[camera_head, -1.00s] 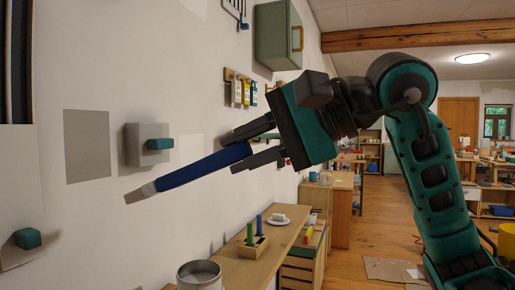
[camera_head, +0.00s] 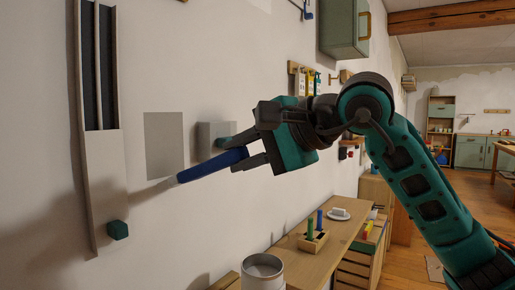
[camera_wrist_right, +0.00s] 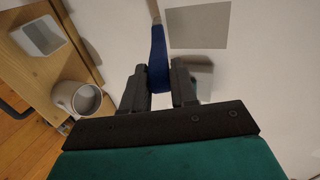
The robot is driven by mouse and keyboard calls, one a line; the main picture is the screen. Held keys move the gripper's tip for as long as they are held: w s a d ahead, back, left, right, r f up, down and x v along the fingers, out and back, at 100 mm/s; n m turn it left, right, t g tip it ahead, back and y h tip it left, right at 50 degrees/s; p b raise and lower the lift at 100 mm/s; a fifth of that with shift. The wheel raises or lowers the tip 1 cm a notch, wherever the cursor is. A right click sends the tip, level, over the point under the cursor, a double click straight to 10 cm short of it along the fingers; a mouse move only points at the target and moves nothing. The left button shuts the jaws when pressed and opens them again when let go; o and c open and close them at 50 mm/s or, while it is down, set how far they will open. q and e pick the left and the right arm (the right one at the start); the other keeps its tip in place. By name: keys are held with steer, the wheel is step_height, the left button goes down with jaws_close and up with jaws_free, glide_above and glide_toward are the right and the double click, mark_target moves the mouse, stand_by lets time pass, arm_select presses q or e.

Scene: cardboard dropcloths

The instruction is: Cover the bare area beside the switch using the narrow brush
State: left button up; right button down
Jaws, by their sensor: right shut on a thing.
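The bare area (camera_head: 164,146) is a grey rectangle on the pale wall; it also shows at the top of the right wrist view (camera_wrist_right: 198,27). The switch (camera_head: 216,131) is a grey box with a teal knob just right of it, partly behind my right gripper. My right gripper (camera_head: 256,151) is shut on the narrow brush (camera_head: 212,165) by its blue handle. The brush points left, its pale tip below the grey patch in the head view and hard to make out against the wall. The handle also shows between the fingers in the right wrist view (camera_wrist_right: 158,62). I cannot tell whether the tip touches the wall.
An open pale can (camera_head: 262,268) stands below on the wooden bench (camera_head: 285,248). A block holder (camera_head: 313,242) with green and blue upright handles and a white dish (camera_head: 339,214) are farther along. A tall panel (camera_head: 103,180) with a teal knob (camera_head: 117,230) is at left.

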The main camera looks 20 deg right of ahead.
steer(key=shift+w+a, duration=0.1)
steer(key=shift+w, duration=0.05)
stand_by(0.4)
steer(key=shift+w+a, duration=0.3)
steer(key=shift+w, duration=0.1)
stand_by(0.4)
